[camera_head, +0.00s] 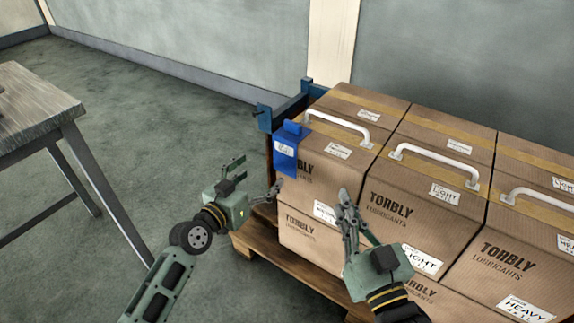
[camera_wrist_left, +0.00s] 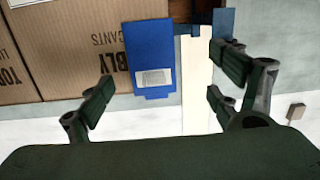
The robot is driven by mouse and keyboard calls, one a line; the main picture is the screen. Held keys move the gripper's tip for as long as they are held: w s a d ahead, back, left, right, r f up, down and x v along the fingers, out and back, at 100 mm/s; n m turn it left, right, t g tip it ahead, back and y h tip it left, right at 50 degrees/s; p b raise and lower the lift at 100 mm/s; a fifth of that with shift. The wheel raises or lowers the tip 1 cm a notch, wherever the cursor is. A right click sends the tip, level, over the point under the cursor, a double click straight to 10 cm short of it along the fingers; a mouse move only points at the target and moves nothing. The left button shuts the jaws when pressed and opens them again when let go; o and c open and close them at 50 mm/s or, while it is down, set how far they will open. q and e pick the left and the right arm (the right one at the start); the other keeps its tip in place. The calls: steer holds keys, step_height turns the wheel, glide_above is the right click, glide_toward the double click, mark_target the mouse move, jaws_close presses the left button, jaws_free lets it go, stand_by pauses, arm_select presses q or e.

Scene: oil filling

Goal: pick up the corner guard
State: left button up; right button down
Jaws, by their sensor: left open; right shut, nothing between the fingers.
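The blue corner guard (camera_head: 285,158) hangs over the top edge of the near left carton, with a white label on its face. In the left wrist view the corner guard (camera_wrist_left: 148,45) shows as a blue plate with a narrower tab at its lower end in the picture. My left gripper (camera_head: 256,178) is open and empty, to the left of the guard and a little lower in the head view. Its fingers (camera_wrist_left: 162,88) are spread on either side of the guard's tab in the wrist view, apart from it. My right gripper (camera_head: 345,196) is shut and empty in front of the cartons.
Several TORBLY cartons (camera_head: 394,212) with white handles (camera_head: 337,124) are stacked on a wooden pallet (camera_head: 290,268). A blue frame (camera_head: 265,118) stands behind the stack. A table (camera_head: 38,100) is at the left, with open floor (camera_head: 165,130) between.

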mark_target(283, 147)
arm_select(q)
steer(key=shift+m+h, duration=0.4)
steer(key=shift+h, duration=0.3)
steer(key=w+d+r+b, duration=0.1)
steer(key=w, duration=0.1)
steer(key=w+d+r+b, duration=0.1)
steer(key=d, duration=0.1)
steer(key=w+d, duration=0.2)
steer(key=shift+w+d+r+b, duration=0.15)
steer(key=shift+w+r+b, duration=0.2)
steer(key=shift+r+b, duration=0.05)
steer(key=shift+w+d, duration=0.25)
steer(key=shift+w, duration=0.05)
arm_select(e)
steer(key=s+r+t+y, duration=0.1)
steer(key=s+r+t, duration=0.4)
steer(key=r, duration=0.6)
steer(key=shift+s+t+y, duration=0.25)
steer(key=shift+t+y, duration=0.15)
steer(key=shift+t, duration=0.1)
arm_select(q)
steer(key=shift+c, duration=0.4)
arm_select(e)
steer(key=shift+d, duration=0.1)
arm_select(q)
steer(key=shift+s+a+r, duration=0.1)
steer(key=shift+r, duration=0.1)
steer(key=c, duration=1.2)
steer(key=shift+r, duration=0.1)
